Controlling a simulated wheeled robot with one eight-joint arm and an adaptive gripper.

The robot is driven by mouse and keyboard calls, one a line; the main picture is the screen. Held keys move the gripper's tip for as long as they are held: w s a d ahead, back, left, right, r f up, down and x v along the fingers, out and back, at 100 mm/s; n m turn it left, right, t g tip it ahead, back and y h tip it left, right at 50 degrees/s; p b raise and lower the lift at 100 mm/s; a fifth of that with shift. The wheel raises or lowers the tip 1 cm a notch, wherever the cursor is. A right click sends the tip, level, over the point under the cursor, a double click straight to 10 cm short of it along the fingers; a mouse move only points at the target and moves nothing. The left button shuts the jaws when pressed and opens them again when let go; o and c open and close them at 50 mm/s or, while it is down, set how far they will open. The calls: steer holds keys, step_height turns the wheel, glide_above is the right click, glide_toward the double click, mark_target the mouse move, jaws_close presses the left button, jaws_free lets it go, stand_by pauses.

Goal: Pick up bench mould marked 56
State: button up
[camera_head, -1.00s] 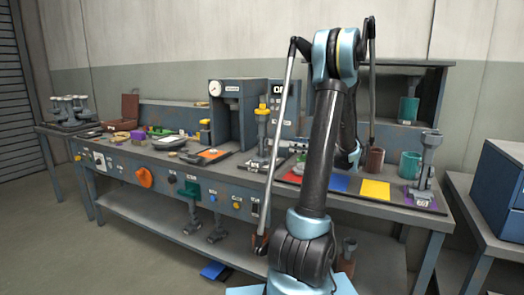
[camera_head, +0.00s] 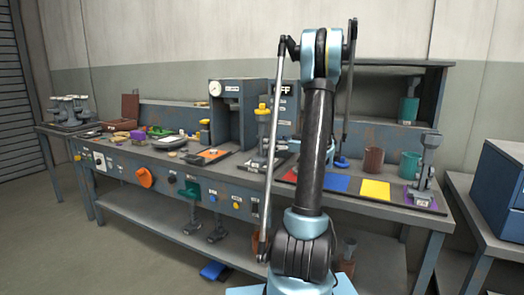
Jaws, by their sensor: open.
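No marking 56 can be read at this size, so I cannot tell which piece is the named mould. A grey mould-like piece with a stem (camera_head: 429,160) stands upright on the purple square (camera_head: 411,197) at the bench's right end, with a small unreadable label near its foot. Similar grey pieces (camera_head: 72,106) stand in a cluster on the far-left table. My arm (camera_head: 316,150) rises upright in front of the bench and bends over at the top. My gripper is hidden behind it, so its distance to any mould does not show.
The bench (camera_head: 400,208) carries blue (camera_head: 335,183) and yellow (camera_head: 376,190) squares, a brown mug (camera_head: 373,160), a green mug (camera_head: 410,165) and a grey press-like cabinet (camera_head: 228,118). A blue cabinet (camera_head: 497,180) stands at the right. Floor is clear at the front left.

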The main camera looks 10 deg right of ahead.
mark_target(262, 141)
steer(key=shift+x, duration=2.65)
steer(key=shift+w+d, duration=0.15)
steer(key=shift+d, duration=0.05)
jaws_close()
